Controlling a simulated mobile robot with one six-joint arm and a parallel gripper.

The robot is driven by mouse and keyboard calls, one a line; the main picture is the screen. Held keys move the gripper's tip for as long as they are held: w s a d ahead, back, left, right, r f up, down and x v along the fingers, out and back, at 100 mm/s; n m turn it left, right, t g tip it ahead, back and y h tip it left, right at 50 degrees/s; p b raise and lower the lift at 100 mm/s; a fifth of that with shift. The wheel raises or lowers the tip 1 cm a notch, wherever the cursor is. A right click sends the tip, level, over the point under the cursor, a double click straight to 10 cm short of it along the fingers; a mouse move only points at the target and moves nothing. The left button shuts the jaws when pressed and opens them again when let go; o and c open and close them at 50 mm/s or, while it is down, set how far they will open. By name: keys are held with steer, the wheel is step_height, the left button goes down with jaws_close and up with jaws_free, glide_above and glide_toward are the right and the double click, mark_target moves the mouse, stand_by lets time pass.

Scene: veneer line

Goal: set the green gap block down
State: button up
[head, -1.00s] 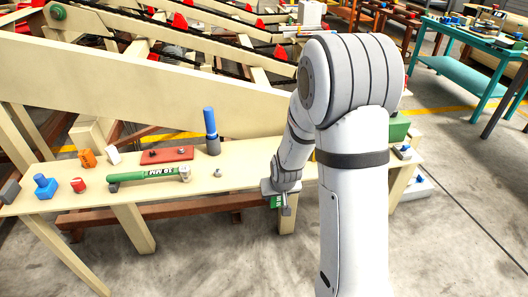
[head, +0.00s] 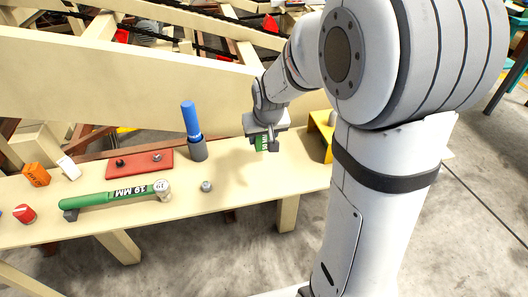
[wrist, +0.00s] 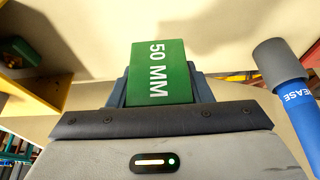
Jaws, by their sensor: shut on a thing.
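My gripper (head: 266,146) is above the right part of the pale bench top (head: 265,182), pointing down. It is shut on the green gap block (head: 261,143), of which only a small part shows below the jaws in the head view. In the wrist view the green block (wrist: 158,72) sits between the two dark jaws and reads "50 MM". The pale bench surface shows beyond it. The block appears held above the bench, but I cannot tell how large the gap is.
A blue tube with a grey cap (head: 192,125) stands left of my gripper. A yellow holder (head: 322,135) is close on the right. A green 19 MM tool (head: 115,197), a small metal nut (head: 206,186) and a red plate (head: 140,163) lie left. Bare bench lies below my gripper.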

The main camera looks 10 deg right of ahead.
mark_target(263, 160)
steer(key=shift+f+b, duration=0.3)
steer(key=shift+f, duration=2.55)
steer(key=shift+f, duration=0.2)
steer(key=o, duration=1.2)
